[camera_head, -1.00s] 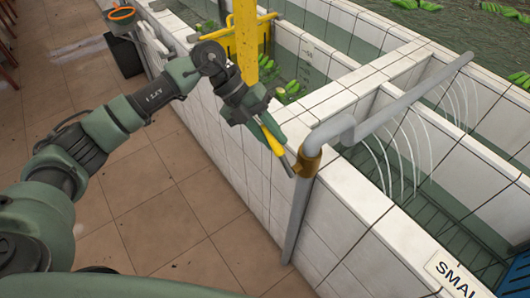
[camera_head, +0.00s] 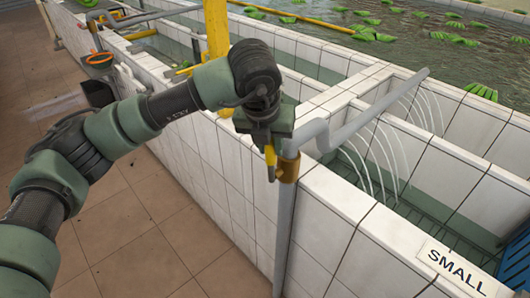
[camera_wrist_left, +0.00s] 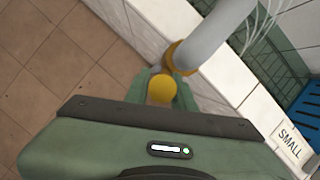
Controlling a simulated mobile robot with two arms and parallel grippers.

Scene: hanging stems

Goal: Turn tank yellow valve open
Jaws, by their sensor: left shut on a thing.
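The tank valve has a brass-coloured body (camera_head: 287,168) on a grey upright pipe (camera_head: 284,225) at the tank's outer wall. Its yellow lever handle (camera_head: 270,156) shows just left of the pipe. My left gripper (camera_head: 269,146) comes down over the handle and is shut on it, close beside the pipe. In the left wrist view, the rounded yellow end of the handle (camera_wrist_left: 161,88) sits between the green fingers (camera_wrist_left: 162,92), with the valve body (camera_wrist_left: 178,57) just beyond. The middle of the lever is hidden by the gripper. My right gripper is not in view.
The grey pipe bends over the white tiled wall (camera_head: 345,195), and thin white curved lines hang from it into the tank. A "SMALL" sign (camera_head: 450,264) lies on the wall's edge. A yellow post (camera_head: 217,28) stands behind my arm. Tiled floor (camera_head: 135,235) is free at left.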

